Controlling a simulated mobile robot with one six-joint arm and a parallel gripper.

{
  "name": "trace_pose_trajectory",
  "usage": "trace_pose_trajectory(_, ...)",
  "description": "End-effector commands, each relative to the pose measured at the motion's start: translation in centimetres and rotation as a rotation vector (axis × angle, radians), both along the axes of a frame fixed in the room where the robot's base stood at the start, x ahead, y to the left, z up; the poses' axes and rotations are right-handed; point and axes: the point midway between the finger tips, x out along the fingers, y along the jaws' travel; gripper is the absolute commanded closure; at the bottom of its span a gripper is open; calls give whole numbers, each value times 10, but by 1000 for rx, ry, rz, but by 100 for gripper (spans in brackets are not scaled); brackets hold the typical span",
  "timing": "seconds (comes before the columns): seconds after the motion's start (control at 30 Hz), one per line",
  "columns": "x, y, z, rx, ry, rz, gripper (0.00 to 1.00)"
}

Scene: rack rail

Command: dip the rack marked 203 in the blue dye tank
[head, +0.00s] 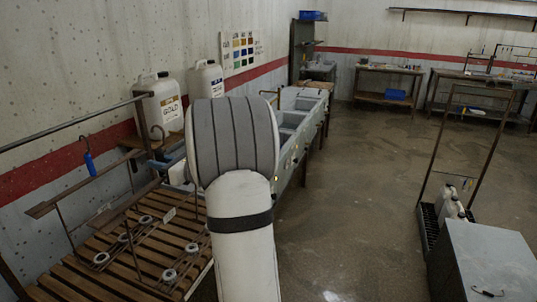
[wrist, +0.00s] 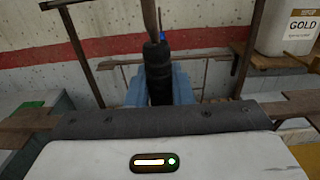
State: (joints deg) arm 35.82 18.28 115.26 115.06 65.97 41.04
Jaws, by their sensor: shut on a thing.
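My gripper (wrist: 158,98) shows in the wrist view, its blue-grey jaws shut around a black handle (wrist: 158,72) with a brown rod rising from it. In the head view my own arm hides the gripper and the held handle. No number 203 can be read. Thin brown metal frames (head: 130,235) stand on the slatted bench at left, with a small pale tag (head: 168,214) whose marking is too small to read. Grey tanks (head: 298,104) run along the wall beyond my arm. Their dye colours cannot be told.
A rail (head: 70,128) along the left wall carries a hanging blue-handled hook (head: 88,162). White jugs stand by the wall, one labelled GOLD (head: 160,103). A grey cabinet (head: 490,262) and a tall metal frame (head: 440,140) stand at right. The middle floor (head: 350,200) is clear.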

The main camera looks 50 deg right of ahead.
Motion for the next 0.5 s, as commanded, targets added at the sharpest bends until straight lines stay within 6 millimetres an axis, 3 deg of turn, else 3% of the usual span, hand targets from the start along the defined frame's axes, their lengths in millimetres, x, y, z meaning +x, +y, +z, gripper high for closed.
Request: trace_pose_trajectory(0.5, -39, 13, 1, -1, -4, 0, 100)
